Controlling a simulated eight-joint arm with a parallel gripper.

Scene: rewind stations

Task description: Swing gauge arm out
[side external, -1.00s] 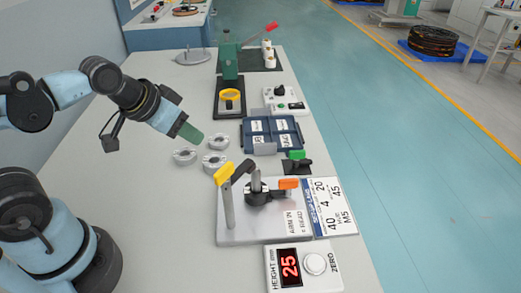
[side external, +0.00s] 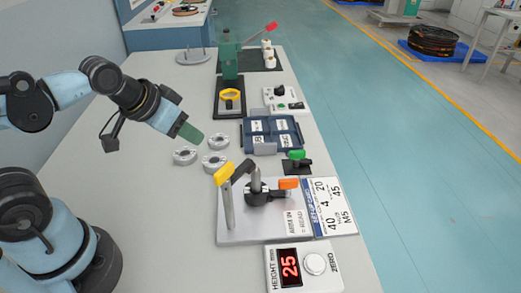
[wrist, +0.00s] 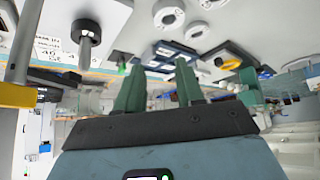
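The gauge stand has a grey base plate (side external: 235,234) with a tall post at its left. A black gauge arm (side external: 240,170) with a yellow end (side external: 223,174) sits at the post's top and reaches toward the centre spindle. An orange handle (side external: 289,184) sticks out right from the black hub (side external: 262,195). In the wrist view, a yellow part (wrist: 16,95) shows at the left edge. My gripper (side external: 190,134) is raised left of and behind the stand, apart from it. In the wrist view its green fingers (wrist: 158,75) are spread with nothing between them.
The height display (side external: 290,267) reads 25 beside a white ZERO knob (side external: 315,263). Several grey rings (side external: 216,162) lie below my gripper. A blue tray (side external: 271,135), a green-handled clamp (side external: 297,160) and a green press (side external: 230,62) stand farther back. The table's left front is clear.

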